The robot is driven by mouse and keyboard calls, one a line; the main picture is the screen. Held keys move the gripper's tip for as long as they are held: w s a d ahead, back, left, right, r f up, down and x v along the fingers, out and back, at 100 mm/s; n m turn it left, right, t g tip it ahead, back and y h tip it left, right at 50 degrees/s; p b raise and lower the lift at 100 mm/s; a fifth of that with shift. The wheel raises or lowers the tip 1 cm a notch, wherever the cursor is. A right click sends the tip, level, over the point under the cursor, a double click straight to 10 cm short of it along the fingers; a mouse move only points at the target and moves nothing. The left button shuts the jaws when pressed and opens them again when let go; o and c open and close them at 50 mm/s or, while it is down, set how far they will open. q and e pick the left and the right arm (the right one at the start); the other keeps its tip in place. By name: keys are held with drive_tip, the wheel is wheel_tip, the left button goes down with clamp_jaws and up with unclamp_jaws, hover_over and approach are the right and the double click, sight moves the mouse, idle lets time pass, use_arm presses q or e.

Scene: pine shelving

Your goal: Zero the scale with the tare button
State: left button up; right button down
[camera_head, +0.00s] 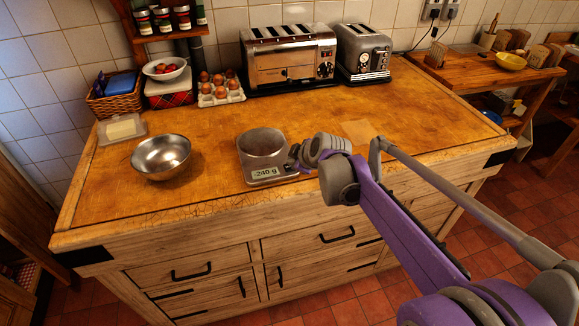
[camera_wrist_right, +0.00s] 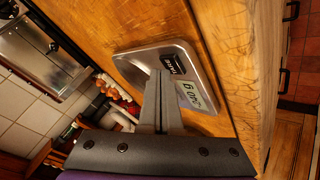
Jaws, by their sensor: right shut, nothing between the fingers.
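The scale (camera_head: 252,142) is a silver kitchen scale near the front edge of the wooden worktop, with a round pan on top. Its display (camera_head: 264,173) reads about 240 g. In the right wrist view the scale (camera_wrist_right: 140,60) shows sideways, with its display (camera_wrist_right: 193,97) and a dark patch with pale lettering, apparently the tare button (camera_wrist_right: 173,64). My left gripper is not in view.
A steel bowl (camera_head: 161,156) stands left of the scale, with a butter dish (camera_head: 122,128) behind it. Eggs (camera_head: 219,90), a large toaster (camera_head: 289,58) and a smaller toaster (camera_head: 363,52) line the back. The worktop between is mostly clear.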

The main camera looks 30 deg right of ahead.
drive_tip(key=shift+f, duration=0.4)
idle(0.6)
idle(0.3)
drive_tip(key=shift+r+p, duration=0.65)
drive_tip(key=shift+r, duration=0.15)
wheel_tip(320, 180, up, 5)
drive_tip(key=p, duration=0.4)
drive_tip(key=shift+r, duration=0.1)
idle(0.6)
